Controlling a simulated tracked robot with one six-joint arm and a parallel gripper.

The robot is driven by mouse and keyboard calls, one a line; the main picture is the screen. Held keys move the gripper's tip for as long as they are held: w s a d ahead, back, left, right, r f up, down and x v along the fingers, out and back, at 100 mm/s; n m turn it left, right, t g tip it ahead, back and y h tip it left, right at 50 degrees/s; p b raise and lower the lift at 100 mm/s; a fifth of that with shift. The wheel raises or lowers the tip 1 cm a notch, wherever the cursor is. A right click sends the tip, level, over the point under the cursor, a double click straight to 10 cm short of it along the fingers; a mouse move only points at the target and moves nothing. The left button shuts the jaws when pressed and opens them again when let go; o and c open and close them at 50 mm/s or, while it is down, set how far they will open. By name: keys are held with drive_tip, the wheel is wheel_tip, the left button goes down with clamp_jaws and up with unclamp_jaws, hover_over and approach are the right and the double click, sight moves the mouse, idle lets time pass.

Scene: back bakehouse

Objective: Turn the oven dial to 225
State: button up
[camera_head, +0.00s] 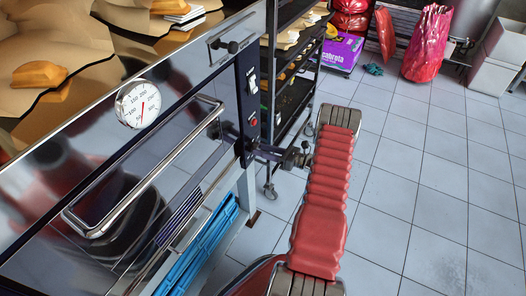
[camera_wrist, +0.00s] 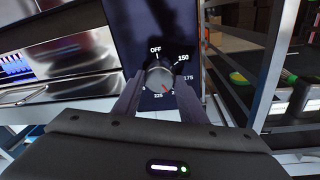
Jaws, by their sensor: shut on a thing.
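The oven dial (camera_wrist: 160,76) is a dark round knob on the oven's black control panel (camera_wrist: 130,32). In the wrist view OFF is printed above it, 150 and 175 to the right, a partly hidden number starting with 2 at lower right, and 225 below. A small red mark at the knob's lower edge points down and slightly right, seemingly between 225 and the partly hidden number. My gripper (camera_wrist: 157,84) is shut on the dial, one finger on each side. In the head view my gripper (camera_head: 236,134) is at the panel, and the dial is hard to make out.
The steel oven front carries a long handle (camera_head: 150,165) and a round gauge (camera_head: 138,104) left of the panel. A switch and red button (camera_head: 252,121) sit close to my gripper. A wheeled rack (camera_head: 297,98) stands just behind. The tiled floor (camera_head: 420,180) at right is clear.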

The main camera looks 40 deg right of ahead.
drive_tip(key=shift+f+m+t, duration=0.15)
drive_tip(key=shift+m+t, duration=0.05)
drive_tip(key=shift+m, duration=1.75)
drive_tip(key=shift+f+m+t, duration=0.1)
drive_tip(key=shift+m+t, duration=0.1)
drive_tip(key=shift+m, duration=1.75)
drive_tip(key=o, duration=1.1)
drive_tip(key=shift+c, duration=0.2)
drive_tip(key=shift+d, duration=0.1)
drive_tip(key=v, duration=1.3)
drive_tip(key=shift+s+d+f, duration=0.15)
drive_tip(key=shift+s+d, duration=0.05)
drive_tip(key=shift+s, duration=0.15)
